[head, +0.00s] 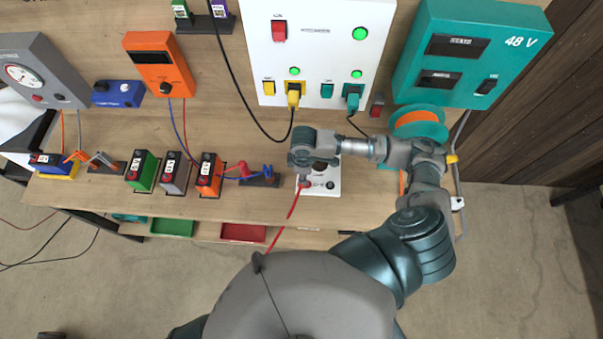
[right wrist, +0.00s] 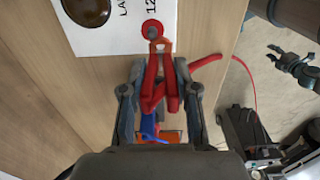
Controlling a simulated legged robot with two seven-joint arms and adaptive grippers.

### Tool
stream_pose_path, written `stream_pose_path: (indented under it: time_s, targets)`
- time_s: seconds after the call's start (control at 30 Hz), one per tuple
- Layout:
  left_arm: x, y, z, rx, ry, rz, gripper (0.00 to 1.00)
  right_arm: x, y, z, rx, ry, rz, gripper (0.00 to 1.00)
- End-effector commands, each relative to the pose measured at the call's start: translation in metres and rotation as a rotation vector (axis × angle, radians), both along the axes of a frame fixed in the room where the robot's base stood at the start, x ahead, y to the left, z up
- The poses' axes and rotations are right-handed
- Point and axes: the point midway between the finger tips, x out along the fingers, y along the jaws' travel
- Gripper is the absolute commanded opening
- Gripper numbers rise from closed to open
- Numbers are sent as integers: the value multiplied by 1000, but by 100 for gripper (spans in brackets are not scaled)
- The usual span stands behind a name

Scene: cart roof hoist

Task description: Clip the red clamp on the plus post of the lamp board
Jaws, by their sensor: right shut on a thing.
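The lamp board (head: 331,178) is a white plate on the bench, with a dark lamp, a red post and a dark post in the head view. In the right wrist view the board (right wrist: 105,22) shows the red plus post (right wrist: 152,29). My right gripper (right wrist: 160,88) is shut on the red clamp (right wrist: 172,88). The clamp's copper jaws point at the red post and meet its near edge; I cannot tell whether they grip it. My left gripper (right wrist: 282,58) is far off at the right of the right wrist view, its fingers apart and empty.
A red lead (head: 293,205) runs from the clamp over the bench's front edge. Orange (head: 209,175), grey and green battery blocks stand left of the board, with another red clamp and a blue clamp nearby. A white switch panel (head: 320,50) and teal 48 V box (head: 470,55) stand behind.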

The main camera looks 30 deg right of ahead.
Motion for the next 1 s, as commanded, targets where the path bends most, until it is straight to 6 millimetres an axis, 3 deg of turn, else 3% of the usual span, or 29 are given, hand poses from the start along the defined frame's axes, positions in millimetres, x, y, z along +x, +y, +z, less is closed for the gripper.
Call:
stream_pose_path:
  time_s: [0.13,1.0]
  targets:
    - [0,-9,0,-10,0,-2,40,2,-6,8,-20,-3,-8,0]
    - [0,1,0,1,0,-1,40,1,-7,11,-23,2,-5,0]
